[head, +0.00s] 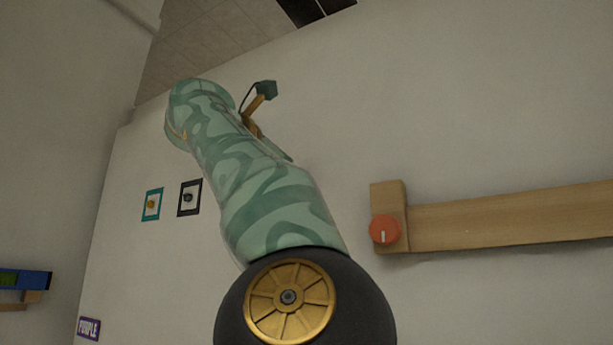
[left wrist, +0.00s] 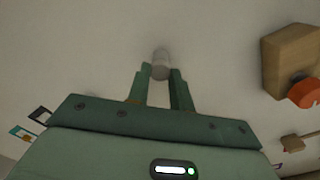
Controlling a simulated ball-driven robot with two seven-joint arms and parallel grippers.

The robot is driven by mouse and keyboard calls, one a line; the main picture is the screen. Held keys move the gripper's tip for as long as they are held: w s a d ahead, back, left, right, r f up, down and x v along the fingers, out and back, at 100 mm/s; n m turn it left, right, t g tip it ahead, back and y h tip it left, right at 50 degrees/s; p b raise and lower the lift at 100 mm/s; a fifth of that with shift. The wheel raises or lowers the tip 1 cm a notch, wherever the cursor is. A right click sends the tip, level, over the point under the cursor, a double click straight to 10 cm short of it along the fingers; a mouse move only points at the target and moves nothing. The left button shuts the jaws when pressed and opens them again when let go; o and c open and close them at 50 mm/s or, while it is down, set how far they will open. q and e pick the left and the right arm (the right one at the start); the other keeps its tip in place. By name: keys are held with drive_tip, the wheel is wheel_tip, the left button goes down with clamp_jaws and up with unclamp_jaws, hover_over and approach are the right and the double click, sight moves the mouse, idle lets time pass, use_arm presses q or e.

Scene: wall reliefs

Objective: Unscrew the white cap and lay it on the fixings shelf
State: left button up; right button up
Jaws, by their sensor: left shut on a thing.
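The white cap (left wrist: 161,66) shows in the left wrist view as a small pale cylinder against the wall. My left gripper (left wrist: 161,76) is shut on it, with one green finger on each side. In the head view my left gripper (head: 262,95) is up near the wall, mostly behind my patterned arm, and the cap is hidden there. I cannot tell whether the cap is still on its thread. No shelf is clearly marked as the fixings shelf. My right gripper is not in view.
A long wooden bar (head: 510,217) with an orange knob (head: 384,229) is on the wall at right. Two small framed pieces, teal (head: 152,204) and black (head: 189,197), hang left of my arm. A blue item (head: 30,279) and a PURPLE sign (head: 89,328) are at lower left.

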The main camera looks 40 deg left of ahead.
use_arm(q)
drive_tip(key=shift+f, duration=0.1)
drive_tip(key=n, duration=0.5)
drive_tip(key=shift+b, duration=0.3)
drive_tip(key=o, duration=0.7)
